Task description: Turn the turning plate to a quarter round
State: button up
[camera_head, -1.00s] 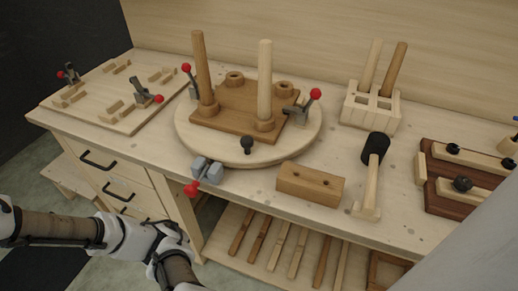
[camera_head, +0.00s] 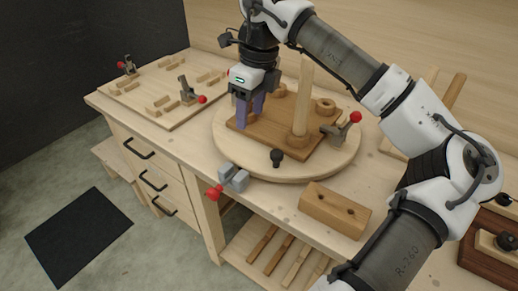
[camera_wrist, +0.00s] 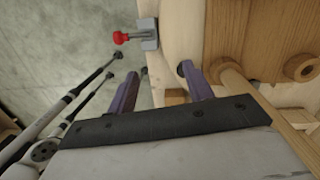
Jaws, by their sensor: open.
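The turning plate (camera_head: 340,165) is a round light-wood disc on the bench. A brown board (camera_head: 270,135) lies on it, with an upright light dowel (camera_head: 304,90), a red-knobbed clamp (camera_head: 340,130) and ring sockets. A black knob (camera_head: 277,155) stands at the plate's front rim. My gripper (camera_head: 250,112) is open, pointing down over the board's left part. In the wrist view its two purple fingers (camera_wrist: 158,90) are apart with nothing held between them. A dowel (camera_wrist: 245,88) stands just outside the right finger.
A grey locking block (camera_head: 233,178) with a red knob sits at the bench's front edge, close to the plate. A drilled wood block (camera_head: 335,209) lies front right. A jig board (camera_head: 165,92) with clamps is at left. My forearm crosses over the right side.

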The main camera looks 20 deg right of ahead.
jog(key=m+h, duration=0.1)
send_over(277, 153)
notch_tip(277, 153, down, 13)
jog(key=p, duration=0.3)
jog(key=shift+f, duration=0.1)
jog(key=shift+c, duration=0.2)
grip_shut()
